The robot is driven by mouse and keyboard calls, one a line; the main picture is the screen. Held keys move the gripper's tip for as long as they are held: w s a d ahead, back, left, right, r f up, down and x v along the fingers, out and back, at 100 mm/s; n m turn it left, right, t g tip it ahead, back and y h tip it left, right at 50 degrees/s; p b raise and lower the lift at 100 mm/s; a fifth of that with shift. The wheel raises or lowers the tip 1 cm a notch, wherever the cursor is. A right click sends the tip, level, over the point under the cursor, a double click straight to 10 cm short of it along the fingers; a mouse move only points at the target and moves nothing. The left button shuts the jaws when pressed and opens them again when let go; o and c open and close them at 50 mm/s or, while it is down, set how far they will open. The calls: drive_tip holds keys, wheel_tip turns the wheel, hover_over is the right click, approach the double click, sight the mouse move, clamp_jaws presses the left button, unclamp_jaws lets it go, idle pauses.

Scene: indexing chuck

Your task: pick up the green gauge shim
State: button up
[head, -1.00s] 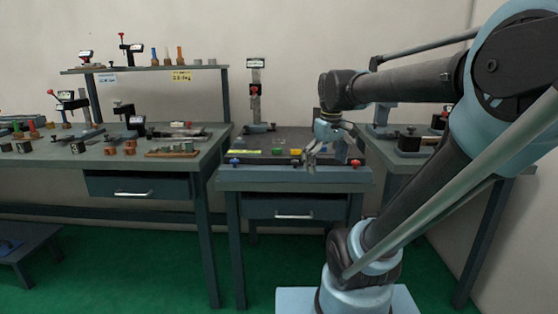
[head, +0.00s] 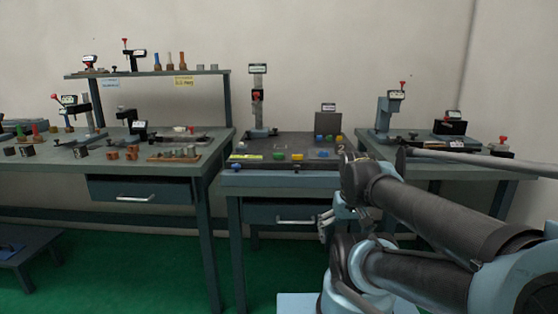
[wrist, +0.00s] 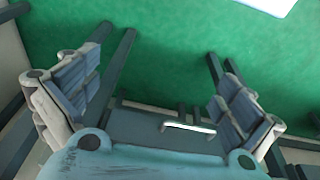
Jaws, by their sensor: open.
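A small green piece (head: 278,155), which looks like the green gauge shim, lies on the dark top of the middle table (head: 262,180), beside a yellow piece (head: 297,156). It is too small to make out its shape. My gripper (head: 327,227) is below the tabletop level, in front of the middle table's right side, apart from the green piece. In the wrist view my gripper (wrist: 152,98) has its two fingers wide apart with nothing between them. The green piece does not show in the wrist view.
A blue piece (head: 324,154) lies right of the yellow one. A post stand (head: 258,105) and an upright dark block (head: 328,124) stand at the table's back. A drawer handle (wrist: 188,127) shows between my fingers. Crowded benches flank the table; green floor lies in front.

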drive_tip(key=shift+w+f, duration=0.25)
drive_tip(key=shift+w, duration=0.25)
drive_tip(key=shift+c, duration=1.1)
drive_tip(key=shift+s+a+r+n, duration=0.1)
drive_tip(key=shift+s+r+n, duration=0.05)
drive_tip(key=shift+r, duration=0.4)
drive_tip(key=shift+s+r+n, duration=0.1)
drive_tip(key=shift+r+n, duration=0.05)
drive_tip(key=shift+r, duration=0.35)
drive_tip(key=c, duration=0.9)
drive_tip(key=shift+w+a+r+n, duration=0.15)
drive_tip(key=shift+w+r, duration=0.25)
drive_tip(key=shift+r, duration=0.15)
drive_tip(key=shift+w+a+r+n, duration=0.1)
drive_tip(key=shift+w+r+n, duration=0.05)
drive_tip(key=shift+w+r, duration=0.3)
drive_tip(key=c, duration=0.3)
wheel_tip(320, 180, up, 28)
drive_tip(key=n+g, duration=0.2)
drive_tip(key=n, duration=1.5)
hover_over(278, 154)
drive_tip(key=w, duration=0.1)
drive_tip(key=f, duration=1.6)
drive_tip(key=shift+d+f, duration=0.25)
drive_tip(key=shift+f, duration=0.05)
